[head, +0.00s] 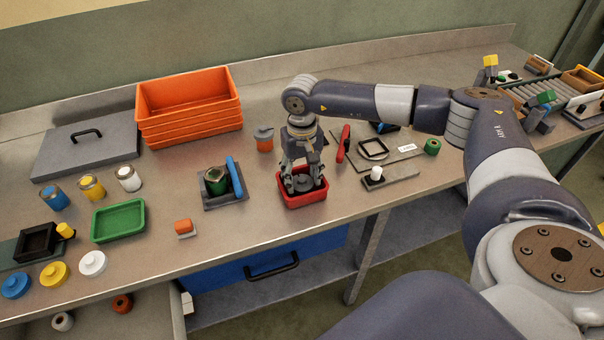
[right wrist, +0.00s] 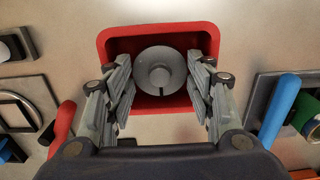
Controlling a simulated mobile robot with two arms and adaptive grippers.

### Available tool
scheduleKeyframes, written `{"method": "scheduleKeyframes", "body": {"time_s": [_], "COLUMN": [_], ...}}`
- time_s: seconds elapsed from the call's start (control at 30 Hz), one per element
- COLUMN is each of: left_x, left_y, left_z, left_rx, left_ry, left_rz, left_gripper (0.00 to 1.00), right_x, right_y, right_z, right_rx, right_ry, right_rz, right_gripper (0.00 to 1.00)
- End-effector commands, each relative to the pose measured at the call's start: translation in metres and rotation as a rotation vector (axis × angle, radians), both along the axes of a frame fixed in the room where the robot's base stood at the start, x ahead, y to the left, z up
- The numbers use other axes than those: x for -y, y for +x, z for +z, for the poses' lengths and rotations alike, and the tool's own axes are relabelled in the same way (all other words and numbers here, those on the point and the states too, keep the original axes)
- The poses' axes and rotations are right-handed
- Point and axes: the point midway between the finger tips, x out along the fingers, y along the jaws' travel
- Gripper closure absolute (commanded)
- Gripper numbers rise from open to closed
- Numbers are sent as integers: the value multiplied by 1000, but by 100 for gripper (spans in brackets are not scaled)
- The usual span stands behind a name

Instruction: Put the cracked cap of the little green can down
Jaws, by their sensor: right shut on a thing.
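My right gripper (head: 303,183) points straight down at the red tray (head: 284,201), its fingers at the tray's opening. In the right wrist view the gripper (right wrist: 160,82) is shut on a round grey cap (right wrist: 159,60) with a knob in its middle. A dark line, like a crack, runs from the knob to the cap's edge. The cap is within the outline of the red tray (right wrist: 107,45); I cannot tell whether it touches the floor. The little green can (head: 215,186) stands in a grey holder beside a blue lever (head: 235,177). My left gripper is not in view.
A green tray (head: 119,221), several jars and round lids lie at the left. Orange stacked bins (head: 188,108) stand behind. A grey-and-orange can (head: 264,139) and a red-handled fixture (head: 343,144) stand close to the gripper. The bench in front of the red tray is clear.

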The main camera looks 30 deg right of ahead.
Motion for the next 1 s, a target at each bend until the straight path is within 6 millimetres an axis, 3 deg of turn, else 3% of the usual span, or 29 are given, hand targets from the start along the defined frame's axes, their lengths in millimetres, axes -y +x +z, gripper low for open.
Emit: {"method": "scheduleKeyframes", "body": {"time_s": [0.5,0.53,0.57,0.83,1.0], "left_x": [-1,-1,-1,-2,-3], "left_y": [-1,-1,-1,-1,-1], "left_z": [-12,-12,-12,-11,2], "left_rx": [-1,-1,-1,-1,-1], "left_ry": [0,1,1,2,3], "left_rz": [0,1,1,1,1], "left_gripper": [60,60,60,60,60], "right_x": [0,0,0,0,0], "right_y": [0,0,0,0,0], "right_z": [-12,-12,-12,-10,3], "right_rx": [0,0,0,0,1], "right_ry": [0,0,0,0,0], "right_rz": [-1,-1,-1,-1,-1], "right_gripper": [63,46,42,42,42]}}
